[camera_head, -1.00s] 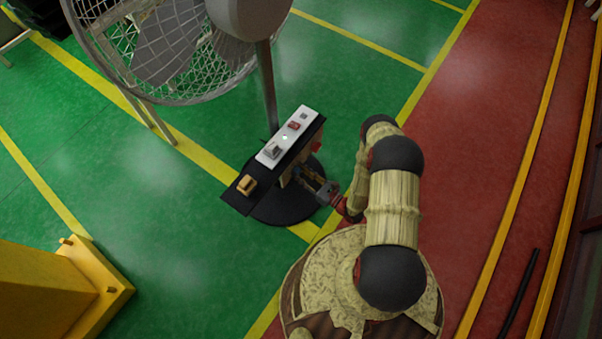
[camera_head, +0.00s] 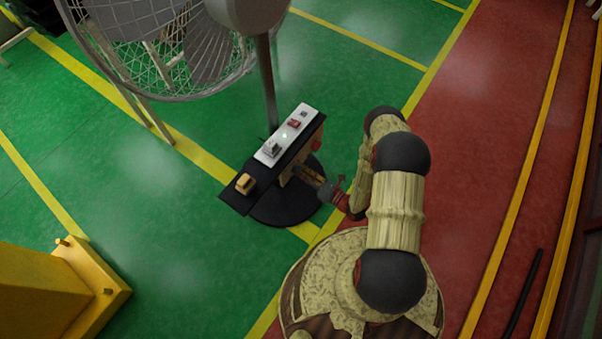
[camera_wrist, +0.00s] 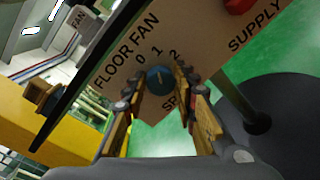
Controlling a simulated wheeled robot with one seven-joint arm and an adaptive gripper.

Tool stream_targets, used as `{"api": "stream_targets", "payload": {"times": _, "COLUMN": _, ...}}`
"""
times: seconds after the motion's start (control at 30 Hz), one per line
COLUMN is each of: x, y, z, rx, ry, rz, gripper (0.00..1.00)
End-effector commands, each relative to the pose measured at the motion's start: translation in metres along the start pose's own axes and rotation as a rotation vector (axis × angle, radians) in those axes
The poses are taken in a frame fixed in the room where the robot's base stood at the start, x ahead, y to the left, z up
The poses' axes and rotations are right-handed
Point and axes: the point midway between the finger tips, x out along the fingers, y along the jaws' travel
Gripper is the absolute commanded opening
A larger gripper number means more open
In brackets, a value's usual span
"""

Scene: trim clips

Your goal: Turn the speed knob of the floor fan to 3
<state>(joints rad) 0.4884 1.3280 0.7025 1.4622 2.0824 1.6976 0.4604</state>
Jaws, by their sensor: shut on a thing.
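The floor fan (camera_head: 245,17) stands at the upper left of the head view, with a control box (camera_head: 290,150) below it. In the wrist view the tan panel (camera_wrist: 190,30) reads FLOOR FAN and shows 0, 1 and 2 around a blue round speed knob (camera_wrist: 160,80). A pale mark on the knob points up, roughly towards 1; its exact setting is hard to tell. A 3 is not visible. My gripper (camera_wrist: 158,92) is shut on the knob, one finger on each side. In the head view my gripper (camera_head: 318,186) is at the box's right face; the knob is hidden there.
A red button (camera_wrist: 238,4) sits on the panel near SUPPLY. A yellow stand (camera_head: 50,295) is at lower left. Red floor at right is mostly clear.

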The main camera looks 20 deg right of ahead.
Motion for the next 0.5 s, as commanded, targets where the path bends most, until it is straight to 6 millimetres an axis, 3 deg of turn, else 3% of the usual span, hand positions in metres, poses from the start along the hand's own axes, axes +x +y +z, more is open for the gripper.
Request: {"api": "stream_targets", "payload": {"times": 0.5, "x": 0.0002, "y": -0.0027, "z": 0.0005, "rx": 0.487, "ry": 0.041, "rz": -0.008, "gripper": 0.03}}
